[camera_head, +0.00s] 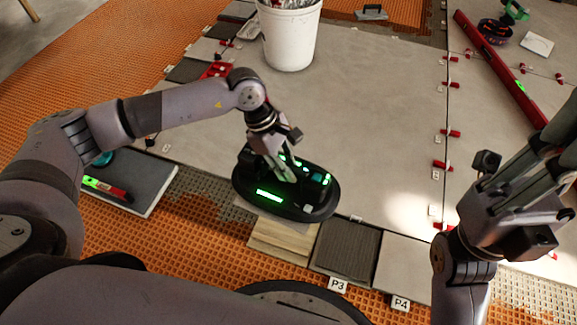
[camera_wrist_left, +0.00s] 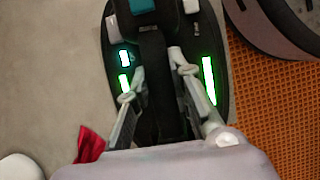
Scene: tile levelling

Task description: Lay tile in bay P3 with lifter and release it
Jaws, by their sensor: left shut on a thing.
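The lifter (camera_head: 315,207), a black oval device with lit green displays, is at the middle of the head view. My left gripper (camera_head: 288,172) is shut on its handle; the left wrist view shows the fingers on both sides of the black handle (camera_wrist_left: 152,50). A wood-coloured tile (camera_head: 280,240) shows partly under the lifter's front edge; whether the lifter holds it cannot be told. Bay P3, by its label (camera_head: 338,285), has a dark ribbed surface (camera_head: 348,248) and lies right of that tile. My right gripper (camera_head: 548,150) is at the right, its fingertips unclear.
A pale tile (camera_head: 403,265) lies by the P4 label (camera_head: 400,303). A white bucket (camera_head: 290,38) stands on the large grey tiles behind. A dark slab with a green-lit red level (camera_head: 107,189) lies left. A long red level (camera_head: 505,70) and several red clips are at right.

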